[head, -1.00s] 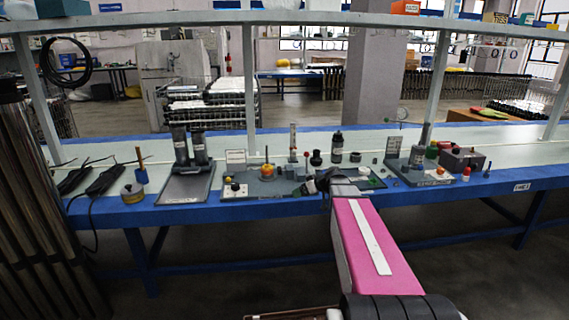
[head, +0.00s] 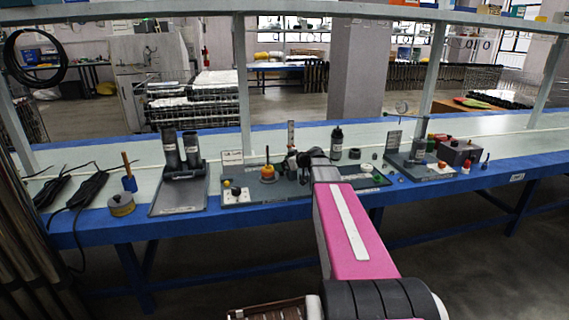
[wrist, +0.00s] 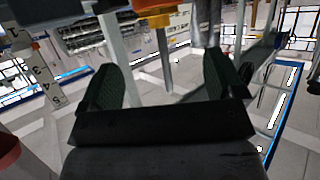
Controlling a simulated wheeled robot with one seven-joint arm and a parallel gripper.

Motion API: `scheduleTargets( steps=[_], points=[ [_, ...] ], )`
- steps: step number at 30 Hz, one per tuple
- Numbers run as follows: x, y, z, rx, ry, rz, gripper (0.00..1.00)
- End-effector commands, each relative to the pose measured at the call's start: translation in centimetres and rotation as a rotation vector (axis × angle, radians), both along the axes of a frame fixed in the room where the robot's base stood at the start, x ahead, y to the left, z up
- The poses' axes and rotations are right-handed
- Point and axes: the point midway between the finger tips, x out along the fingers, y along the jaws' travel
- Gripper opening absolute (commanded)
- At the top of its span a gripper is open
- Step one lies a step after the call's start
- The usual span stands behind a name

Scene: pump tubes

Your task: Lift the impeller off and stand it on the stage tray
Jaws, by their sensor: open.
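My gripper (head: 297,163) is over the middle of the bench, above a dark grey tray (head: 232,200). In the wrist view its two dark fingers (wrist: 163,82) stand wide apart with nothing between them. An orange and yellow piece (wrist: 155,14) shows beyond the fingers at the top of the wrist view. In the head view an orange-topped part (head: 267,173) stands on the tray, left of my gripper. I cannot tell for sure which part is the impeller or which tray is the stage tray. My forearm and gripper hide part of the tray's middle.
A white numbered post (wrist: 42,70) stands close on the left in the wrist view. A black bottle (head: 337,143) stands behind my gripper. Two dark tubes on a stand (head: 180,196) are to the left. A second dark tray (head: 425,172) is to the right. A shelf runs above.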

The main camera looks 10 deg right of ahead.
Motion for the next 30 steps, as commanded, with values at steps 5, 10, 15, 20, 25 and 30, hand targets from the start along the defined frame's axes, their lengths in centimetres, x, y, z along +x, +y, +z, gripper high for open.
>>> scheduleTargets(
  steps=[5,10,15,20,25,30],
  points=[
    [2.3,2.1,-1.3,0.000,0.002,0.001,0.88],
    [4.0,3.8,-2.3,0.000,0.002,0.001,0.88],
    [5.2,5.0,-3.0,0.001,0.001,0.000,0.88],
    [5.6,5.6,-3.3,0.001,0.001,0.000,0.88],
    [5.7,5.7,-3.4,0.001,0.001,0.000,0.88],
    [5.7,5.7,-3.4,0.001,0.001,0.000,0.78]
  ],
)
